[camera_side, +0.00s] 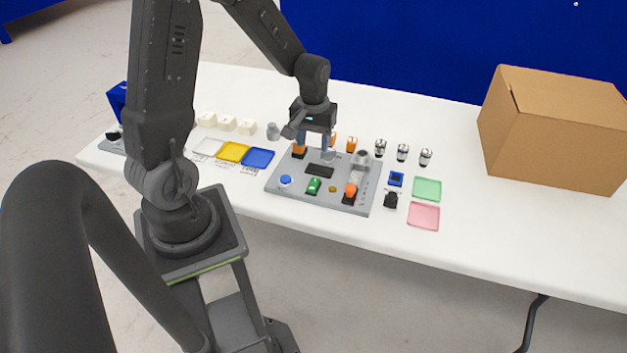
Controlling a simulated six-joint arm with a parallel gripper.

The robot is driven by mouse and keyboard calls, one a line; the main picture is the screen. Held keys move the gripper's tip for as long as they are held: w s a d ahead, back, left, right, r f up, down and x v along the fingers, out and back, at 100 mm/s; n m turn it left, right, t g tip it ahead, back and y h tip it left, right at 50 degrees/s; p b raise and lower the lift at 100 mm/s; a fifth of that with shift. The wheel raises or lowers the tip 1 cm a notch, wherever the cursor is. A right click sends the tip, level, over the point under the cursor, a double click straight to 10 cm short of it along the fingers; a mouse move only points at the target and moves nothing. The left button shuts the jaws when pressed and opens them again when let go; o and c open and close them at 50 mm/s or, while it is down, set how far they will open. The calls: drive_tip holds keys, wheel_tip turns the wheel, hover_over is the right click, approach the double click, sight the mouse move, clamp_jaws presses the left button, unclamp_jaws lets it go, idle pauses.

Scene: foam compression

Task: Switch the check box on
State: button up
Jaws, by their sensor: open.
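The check box (300,193) looks like a flat grey panel lying on the white table. On it are a round blue button (285,181), a green part (313,186) that may be a switch, a dark display-like rectangle (319,170) and a small yellowish knob (332,189). An orange part on a black base (350,190) sits at its front right, and a grey cylinder (362,157) at its back right. My gripper (314,151) is open and points down over the panel's back left, close to another orange part (299,150). Whether it touches anything is unclear.
White, yellow (233,151) and blue (258,158) trays lie left of the panel; green (427,189) and pink (424,216) ones lie right. Several small cylinders (402,152) stand behind. A cardboard box (550,130) stands at right. The front right table is clear.

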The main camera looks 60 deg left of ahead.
sight(313, 184)
wheel_tip(313, 184, down, 13)
drive_tip(key=shift+f, duration=0.2)
idle(0.3)
drive_tip(key=c, duration=0.9)
drive_tip(key=shift+g+h, duration=0.4)
drive_tip(key=o, duration=0.9)
